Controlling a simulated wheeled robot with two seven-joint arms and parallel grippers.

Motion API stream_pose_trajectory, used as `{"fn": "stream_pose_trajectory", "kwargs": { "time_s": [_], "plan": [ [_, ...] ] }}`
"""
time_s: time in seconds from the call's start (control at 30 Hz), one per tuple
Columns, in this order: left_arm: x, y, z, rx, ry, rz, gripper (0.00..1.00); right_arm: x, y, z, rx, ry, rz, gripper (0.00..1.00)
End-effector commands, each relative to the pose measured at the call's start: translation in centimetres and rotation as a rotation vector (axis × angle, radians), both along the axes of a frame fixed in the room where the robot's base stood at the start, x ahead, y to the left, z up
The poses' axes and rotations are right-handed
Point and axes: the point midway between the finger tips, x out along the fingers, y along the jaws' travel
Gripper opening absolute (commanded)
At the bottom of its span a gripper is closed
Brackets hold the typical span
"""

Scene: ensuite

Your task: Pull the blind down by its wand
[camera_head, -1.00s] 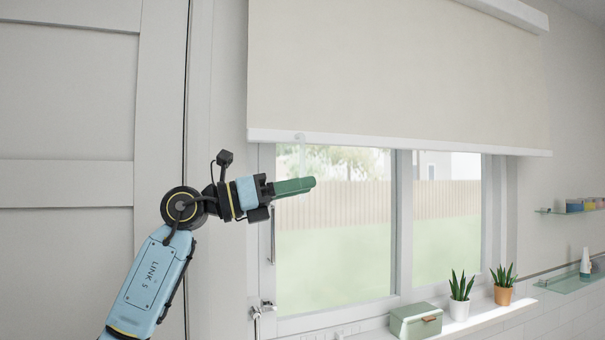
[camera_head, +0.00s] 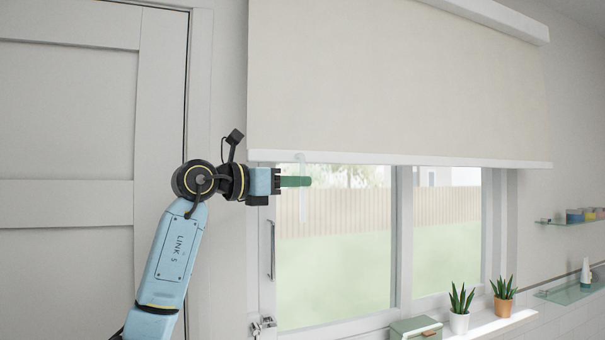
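The cream blind (camera_head: 390,85) covers the upper part of the window, with its white bottom bar (camera_head: 400,160) across the top of the glass. The pale, see-through wand (camera_head: 303,207) hangs from the left part of that bar. My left gripper (camera_head: 298,181) points right, just below the bar, and its green fingers overlap the upper half of the wand. The fingers show edge-on as one bar, so I cannot tell whether they are closed around the wand. My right gripper is out of view.
A door (camera_head: 65,130) stands left of the window. On the sill are a green box (camera_head: 415,327) and two potted plants, one in a white pot (camera_head: 459,323), one in an orange pot (camera_head: 503,307). Glass shelves (camera_head: 575,222) are at the right. A window handle (camera_head: 272,250) is below the gripper.

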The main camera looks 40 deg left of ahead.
Motion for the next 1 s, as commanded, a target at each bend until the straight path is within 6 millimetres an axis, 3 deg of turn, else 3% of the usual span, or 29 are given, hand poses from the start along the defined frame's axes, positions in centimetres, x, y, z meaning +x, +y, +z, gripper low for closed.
{"fn": "stream_pose_trajectory", "kwargs": {
  "time_s": [0.2,0.53,0.77,1.0],
  "plan": [
    [2.0,-0.6,0.0,-0.001,0.0,-0.001,0.28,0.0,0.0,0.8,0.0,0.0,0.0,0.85],
    [2.3,-0.7,-0.1,0.0,0.0,-0.001,0.28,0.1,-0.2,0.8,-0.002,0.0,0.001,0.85],
    [2.3,-0.7,-0.1,0.0,0.0,-0.001,0.0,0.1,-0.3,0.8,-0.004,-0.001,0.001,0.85],
    [2.3,-0.7,-0.1,0.0,0.0,-0.001,0.0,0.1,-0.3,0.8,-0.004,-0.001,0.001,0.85]
  ]
}}
